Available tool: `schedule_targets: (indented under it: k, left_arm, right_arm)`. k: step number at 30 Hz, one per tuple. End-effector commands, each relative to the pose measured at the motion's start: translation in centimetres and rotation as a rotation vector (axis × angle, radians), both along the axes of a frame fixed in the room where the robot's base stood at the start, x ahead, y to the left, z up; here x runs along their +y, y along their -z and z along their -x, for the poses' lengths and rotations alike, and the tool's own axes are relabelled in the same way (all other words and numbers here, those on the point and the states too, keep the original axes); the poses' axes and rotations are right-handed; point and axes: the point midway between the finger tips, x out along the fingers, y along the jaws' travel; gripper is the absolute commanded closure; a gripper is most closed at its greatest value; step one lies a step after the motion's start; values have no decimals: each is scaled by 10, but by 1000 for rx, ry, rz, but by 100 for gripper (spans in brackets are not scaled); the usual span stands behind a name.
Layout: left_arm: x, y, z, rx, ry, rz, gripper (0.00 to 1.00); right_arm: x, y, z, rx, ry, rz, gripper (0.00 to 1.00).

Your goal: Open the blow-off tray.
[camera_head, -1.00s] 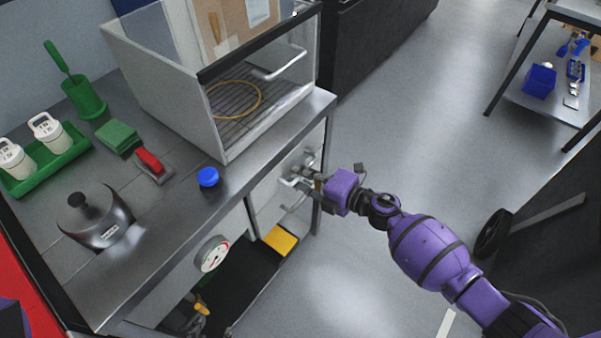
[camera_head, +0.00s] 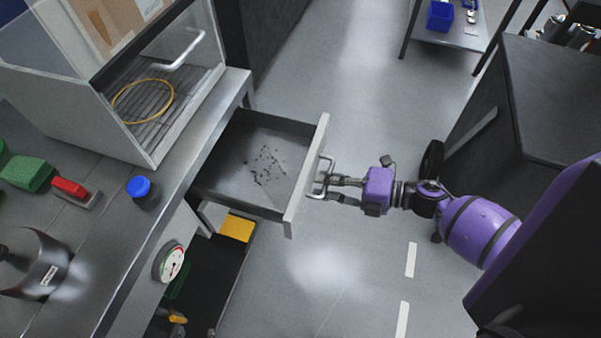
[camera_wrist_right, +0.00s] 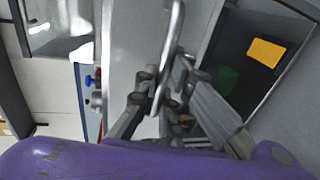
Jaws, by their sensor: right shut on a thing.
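The blow-off tray (camera_head: 245,168) is a grey drawer under the bench, below the clear-fronted cabinet. It stands well out from the bench, with dark bits scattered on its floor. Its pale front panel (camera_head: 306,178) carries a metal bar handle (camera_head: 325,172). My right gripper (camera_head: 328,188) is shut on this handle, in front of the panel. In the right wrist view the handle (camera_wrist_right: 172,45) runs between the fingers of my right gripper (camera_wrist_right: 160,95). My left gripper is not in view.
The clear-fronted cabinet (camera_head: 130,150) stands on the steel bench (camera_head: 195,150) with a yellow ring (camera_head: 143,101) inside. A blue-capped item (camera_head: 140,188) and a red-handled brush (camera_head: 72,190) are on the bench. A gauge (camera_head: 168,262) is on the bench front. Floor in front of the tray (camera_head: 330,260) is clear.

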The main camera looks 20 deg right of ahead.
Motion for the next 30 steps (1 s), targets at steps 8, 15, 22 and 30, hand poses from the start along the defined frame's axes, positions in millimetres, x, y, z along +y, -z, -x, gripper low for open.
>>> schedule_targets:
  k: [8,15,22,30]
  left_arm:
    - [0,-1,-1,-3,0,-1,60]
    - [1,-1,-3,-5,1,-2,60]
    - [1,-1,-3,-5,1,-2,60]
    - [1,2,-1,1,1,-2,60]
  right_arm:
    - [-19,-1,13,0,0,-1,100]
    - [-20,-1,14,0,0,-2,100]
    - [-20,-1,14,-1,0,-2,78]
    - [-20,0,14,-1,0,-1,72]
